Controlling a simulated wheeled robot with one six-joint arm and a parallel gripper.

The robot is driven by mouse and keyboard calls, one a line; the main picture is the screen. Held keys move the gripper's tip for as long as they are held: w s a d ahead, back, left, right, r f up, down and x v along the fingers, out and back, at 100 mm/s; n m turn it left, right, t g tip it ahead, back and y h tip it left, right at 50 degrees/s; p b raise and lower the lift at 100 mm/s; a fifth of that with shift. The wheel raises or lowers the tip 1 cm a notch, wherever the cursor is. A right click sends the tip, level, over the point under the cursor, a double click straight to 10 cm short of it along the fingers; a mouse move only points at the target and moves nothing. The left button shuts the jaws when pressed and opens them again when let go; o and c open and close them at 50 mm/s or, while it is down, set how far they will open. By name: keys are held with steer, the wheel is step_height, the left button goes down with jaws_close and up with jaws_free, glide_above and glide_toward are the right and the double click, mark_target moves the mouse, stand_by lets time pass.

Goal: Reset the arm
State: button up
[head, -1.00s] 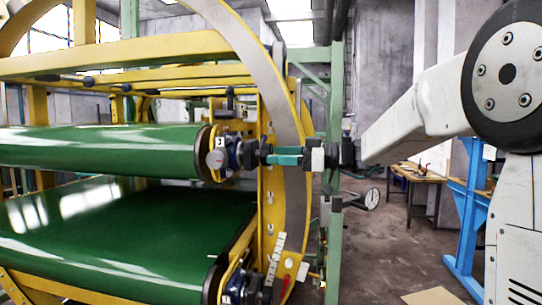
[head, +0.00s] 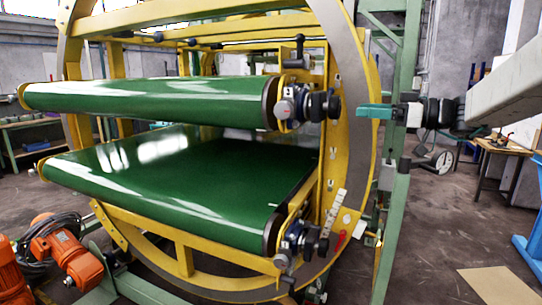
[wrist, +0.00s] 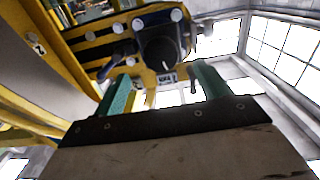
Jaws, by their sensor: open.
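My gripper (head: 362,111) is in the head view at the right of the ring machine, with teal fingers pointing left. Its fingers are apart and empty in the wrist view (wrist: 162,88). A black round knob (head: 326,106) on the upper roller's blue bearing block sits just left of the fingertips, with a small visible gap. The knob also shows in the wrist view (wrist: 160,48), ahead of and between the fingers. My white arm reaches in from the right edge of the head view.
The yellow ring frame (head: 366,150) holds two green belts, upper (head: 150,103) and lower (head: 190,180). A green post (head: 392,235) stands close below my gripper. Orange motors (head: 70,255) are at lower left. A wooden table (head: 505,146) stands behind at right. Floor at lower right is mostly clear.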

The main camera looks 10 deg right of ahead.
steer(key=s+a+f+m+g+h, duration=0.4)
steer(key=s+f+m+g+h, duration=0.2)
steer(key=s+f+m, duration=0.6)
steer(key=s+f+h, duration=0.4)
steer(key=s+f, duration=0.1)
steer(key=s, duration=0.6)
steer(key=s+f+g+h, duration=0.1)
steer(key=s+f+h, duration=0.4)
steer(key=s, duration=0.6)
steer(key=shift+s+d+f+g+h, duration=0.25)
steer(key=shift+s+d+g+h, duration=0.05)
steer(key=shift+d, duration=0.15)
